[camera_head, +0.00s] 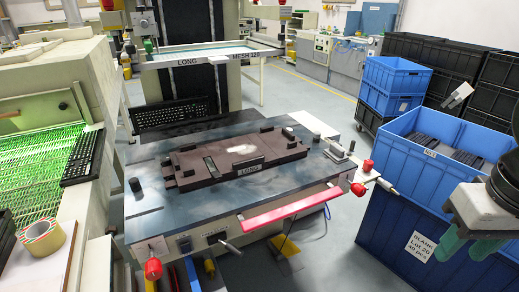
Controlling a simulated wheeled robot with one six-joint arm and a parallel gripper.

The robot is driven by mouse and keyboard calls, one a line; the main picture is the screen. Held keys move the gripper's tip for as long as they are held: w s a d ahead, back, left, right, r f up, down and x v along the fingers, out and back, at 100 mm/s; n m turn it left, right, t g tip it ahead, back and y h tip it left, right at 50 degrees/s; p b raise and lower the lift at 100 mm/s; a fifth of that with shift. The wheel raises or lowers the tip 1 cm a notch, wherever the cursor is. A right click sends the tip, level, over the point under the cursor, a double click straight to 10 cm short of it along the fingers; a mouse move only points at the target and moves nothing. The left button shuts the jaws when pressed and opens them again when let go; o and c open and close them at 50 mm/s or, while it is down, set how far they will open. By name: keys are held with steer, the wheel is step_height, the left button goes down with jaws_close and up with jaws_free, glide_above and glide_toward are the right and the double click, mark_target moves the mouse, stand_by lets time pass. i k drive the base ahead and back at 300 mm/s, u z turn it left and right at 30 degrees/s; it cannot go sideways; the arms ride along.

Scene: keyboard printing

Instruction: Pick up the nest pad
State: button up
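The nest pad appears to be the dark reddish-brown plate (190,160) lying flat on the blue-grey top of the printing table (150,200). It has black blocks around its edges, a pale smear near its middle and a "LONG" label at its front edge. My gripper (464,247) is at the right edge of the view, over the blue bins and well apart from the plate. Its two green fingers look spread with nothing between them. Part of the gripper is cut off by the frame.
A black keyboard (170,113) stands behind the table's left part. A red bar (292,207) and red-tipped knobs stick out at the table's front. A blue bin (405,128) of dark parts stands on another, labelled "BLANK", at right. A green-lit conveyor (40,160) with a tape roll (42,236) is at left.

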mark_target(336, 154)
steer(key=z, duration=0.65)
steer(key=i, duration=1.35)
steer(key=u, duration=0.5)
